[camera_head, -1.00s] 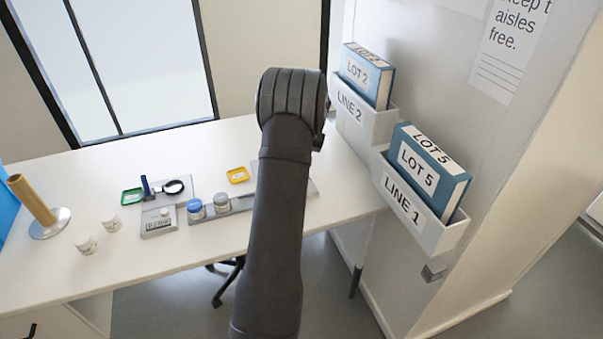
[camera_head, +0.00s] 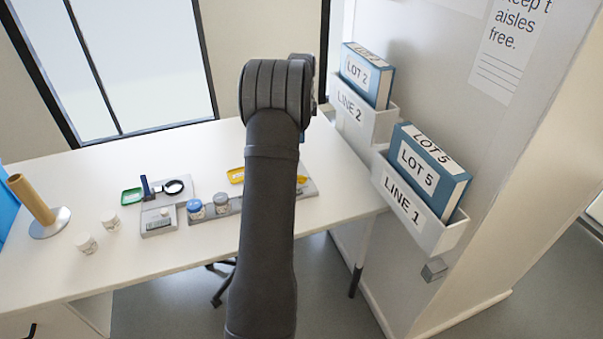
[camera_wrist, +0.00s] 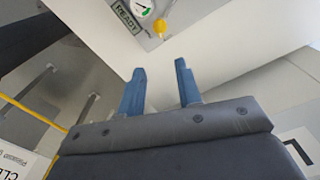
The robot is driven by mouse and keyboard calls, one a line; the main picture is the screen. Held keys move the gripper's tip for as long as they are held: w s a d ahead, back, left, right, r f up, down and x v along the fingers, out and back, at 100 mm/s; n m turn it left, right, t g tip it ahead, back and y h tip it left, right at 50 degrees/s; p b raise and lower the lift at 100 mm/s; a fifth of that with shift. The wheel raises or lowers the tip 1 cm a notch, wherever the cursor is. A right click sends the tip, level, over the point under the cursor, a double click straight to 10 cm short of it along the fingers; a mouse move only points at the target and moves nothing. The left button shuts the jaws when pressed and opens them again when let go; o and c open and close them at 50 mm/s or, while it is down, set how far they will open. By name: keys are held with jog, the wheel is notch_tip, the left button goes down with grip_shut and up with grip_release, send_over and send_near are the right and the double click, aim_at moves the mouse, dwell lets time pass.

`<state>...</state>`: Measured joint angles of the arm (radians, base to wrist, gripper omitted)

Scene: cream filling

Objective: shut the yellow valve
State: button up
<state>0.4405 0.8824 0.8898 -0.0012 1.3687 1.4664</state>
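The yellow valve (camera_wrist: 161,27) shows in the wrist view as a small yellow knob at the top, beside a round gauge (camera_wrist: 143,5) and a READY label (camera_wrist: 126,17). My gripper (camera_wrist: 159,67) has its two blue fingers apart, with nothing between them. In that picture the fingertips sit below the valve and apart from it. In the head view a small yellow piece (camera_head: 301,179) shows just right of my arm; I cannot tell for sure that it is the valve. My arm hides most of that spot and the gripper there.
Wall bins (camera_head: 420,215) with LOT boxes stand right of my arm.

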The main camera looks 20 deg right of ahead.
notch_tip(320, 180, down, 17)
jog(key=shift+f, duration=0.1)
dwell(0.3)
jog(key=shift+c, duration=0.4)
